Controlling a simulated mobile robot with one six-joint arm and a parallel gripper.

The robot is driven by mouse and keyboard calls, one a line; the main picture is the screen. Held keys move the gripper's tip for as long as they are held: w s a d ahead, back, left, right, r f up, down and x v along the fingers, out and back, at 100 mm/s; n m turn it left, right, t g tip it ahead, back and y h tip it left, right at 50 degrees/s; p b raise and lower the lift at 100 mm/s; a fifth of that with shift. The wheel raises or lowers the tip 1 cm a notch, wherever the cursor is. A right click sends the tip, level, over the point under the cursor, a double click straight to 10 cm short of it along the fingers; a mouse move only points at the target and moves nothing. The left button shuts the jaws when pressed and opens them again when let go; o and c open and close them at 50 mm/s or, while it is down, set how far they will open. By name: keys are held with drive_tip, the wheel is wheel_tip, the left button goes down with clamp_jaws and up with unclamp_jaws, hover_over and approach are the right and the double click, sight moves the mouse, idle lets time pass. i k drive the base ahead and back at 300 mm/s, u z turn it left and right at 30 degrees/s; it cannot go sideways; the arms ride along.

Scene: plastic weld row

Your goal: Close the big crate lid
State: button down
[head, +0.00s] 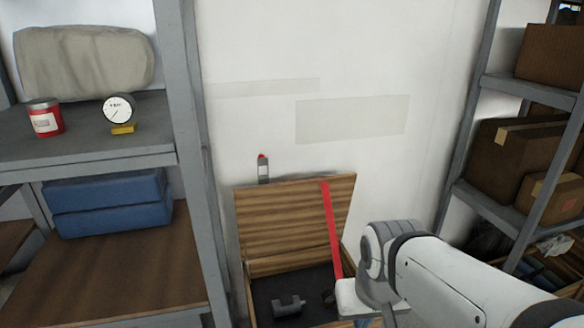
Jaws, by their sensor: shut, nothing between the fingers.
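The big wooden crate (250,290) stands low against the white wall, at the bottom middle of the head view. Its brown plank lid (290,215) is open, tilted up at the back of the crate. A red bar or strip (332,230) runs up in front of the lid's right side. The dark inside holds a grey part (288,306). My white arm comes in from the right, and its wrist is in front of the crate's right side, hiding part of it. My gripper's fingers are not visible; the frame's bottom edge cuts off the view below the wrist.
A left shelf holds a red can (45,118), a round gauge (118,110), a beige bundle (85,62) and blue cases (108,203). A right shelf holds cardboard boxes (515,160). A small grey bottle with red top (263,170) shows above the lid's edge.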

sight(273, 219)
drive_tip(key=i, duration=0.95)
